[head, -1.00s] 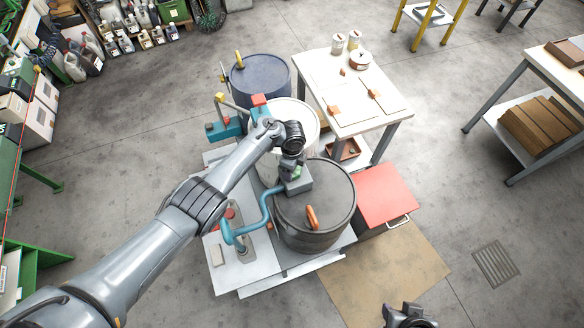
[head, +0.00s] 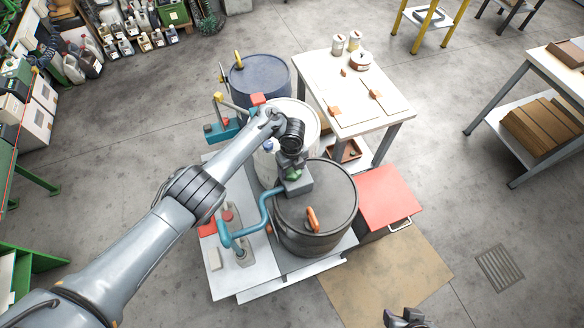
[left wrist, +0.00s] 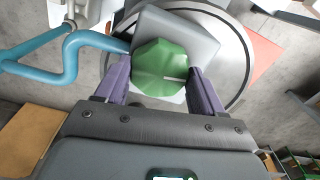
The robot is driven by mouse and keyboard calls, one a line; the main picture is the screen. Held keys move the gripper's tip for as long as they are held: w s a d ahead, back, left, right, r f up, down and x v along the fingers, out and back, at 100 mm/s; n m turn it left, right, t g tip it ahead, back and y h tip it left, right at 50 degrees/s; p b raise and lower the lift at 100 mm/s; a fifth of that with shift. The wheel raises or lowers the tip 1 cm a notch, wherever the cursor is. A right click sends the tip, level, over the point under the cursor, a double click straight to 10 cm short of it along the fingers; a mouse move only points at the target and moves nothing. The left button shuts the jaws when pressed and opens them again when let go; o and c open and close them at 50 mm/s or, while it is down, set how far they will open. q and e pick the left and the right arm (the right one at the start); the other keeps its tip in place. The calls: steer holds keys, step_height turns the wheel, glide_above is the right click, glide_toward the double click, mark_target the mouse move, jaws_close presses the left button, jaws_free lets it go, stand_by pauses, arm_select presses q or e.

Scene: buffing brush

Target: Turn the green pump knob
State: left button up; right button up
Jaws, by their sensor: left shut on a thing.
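The green pump knob (left wrist: 160,60) is many-sided with a pale line on its face. It sits on a grey pump block (head: 297,186) on top of a dark drum (head: 330,195). My left gripper (left wrist: 160,72) has a purple finger on each side of the knob and is shut on it. In the head view the knob shows only as a small green patch (head: 293,174) under my left wrist. A blue pipe (head: 266,208) runs from the block to the left. Part of my right gripper (head: 405,318) shows at the bottom edge; its fingers are not clear.
A blue drum (head: 260,80) and a white drum (head: 308,118) stand behind. A white table (head: 340,85) with cans is at the back right. A red cabinet (head: 385,195) stands right of the drum. The floor at the right is mostly clear.

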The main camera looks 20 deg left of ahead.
mark_target(292, 170)
arm_select(q)
steer(key=shift+r, duration=0.1)
steer(key=o, duration=1)
steer(key=shift+o, duration=0.2)
step_height(292, 170, up, 11)
steer(key=p, duration=0.4)
steer(key=shift+f, duration=0.2)
